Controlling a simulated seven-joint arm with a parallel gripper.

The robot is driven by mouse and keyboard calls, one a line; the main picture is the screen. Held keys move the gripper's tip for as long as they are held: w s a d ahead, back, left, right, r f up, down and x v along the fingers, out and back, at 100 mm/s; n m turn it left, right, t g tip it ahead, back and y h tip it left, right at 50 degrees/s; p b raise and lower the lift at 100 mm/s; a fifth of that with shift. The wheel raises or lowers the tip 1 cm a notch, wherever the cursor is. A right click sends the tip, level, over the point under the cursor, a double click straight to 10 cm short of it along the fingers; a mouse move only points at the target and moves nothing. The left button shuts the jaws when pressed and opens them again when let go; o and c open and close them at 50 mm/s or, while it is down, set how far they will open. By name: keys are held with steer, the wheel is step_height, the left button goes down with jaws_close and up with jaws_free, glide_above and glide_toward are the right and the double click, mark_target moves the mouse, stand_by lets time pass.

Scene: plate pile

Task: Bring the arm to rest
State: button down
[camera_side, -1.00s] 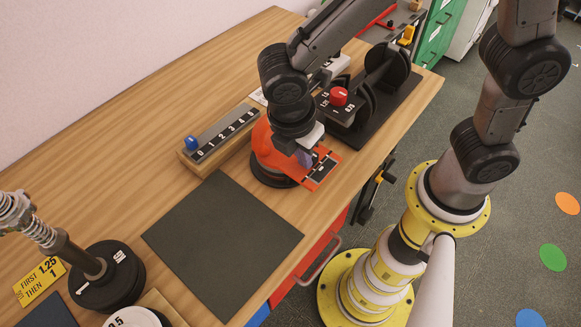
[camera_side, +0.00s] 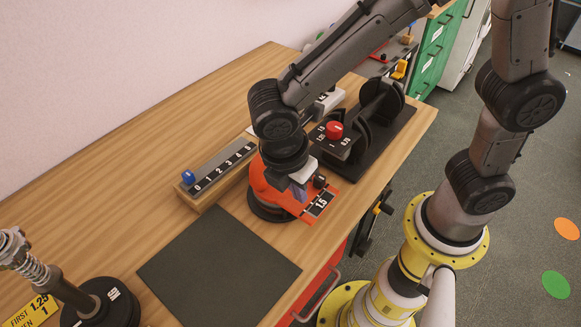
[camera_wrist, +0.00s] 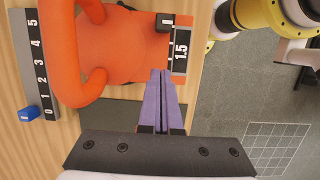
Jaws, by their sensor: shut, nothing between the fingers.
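My gripper (camera_side: 299,191) is in the side view, low over the right part of an orange device (camera_side: 262,190) on the wooden table. Its purple fingers are together with nothing between them. In the wrist view the shut fingertips (camera_wrist: 163,73) point at the edge of the orange device (camera_wrist: 125,45), beside its black "1.5" label (camera_wrist: 181,50). I cannot tell whether the fingertips touch it. My arm is bent over the table from the right, and its upper part leaves the side view at the top.
A numbered slider rail (camera_side: 220,172) with a blue knob (camera_side: 188,177) stands left of the device. A black rack with a red knob (camera_side: 333,130) is behind. A dark mat (camera_side: 218,268) lies bare in front. A spring post with black discs (camera_side: 100,303) stands at lower left.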

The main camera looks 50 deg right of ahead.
steer(key=v, duration=0.9)
steer(key=w+d+r+m+y, duration=0.1)
steer(key=d+r+m, duration=0.2)
steer(key=d+r, duration=0.35)
steer(key=s+d+f+m+t+y, duration=0.1)
steer(key=s+d+f+m+t, duration=0.1)
steer(key=s+d+m+t, duration=0.3)
steer(key=s+d+m, duration=0.4)
steer(key=d+m, duration=0.4)
steer(key=m, duration=0.2)
steer(key=shift+s+f+t+y, duration=0.25)
steer(key=shift+t+y, duration=0.05)
steer(key=shift+y, duration=0.1)
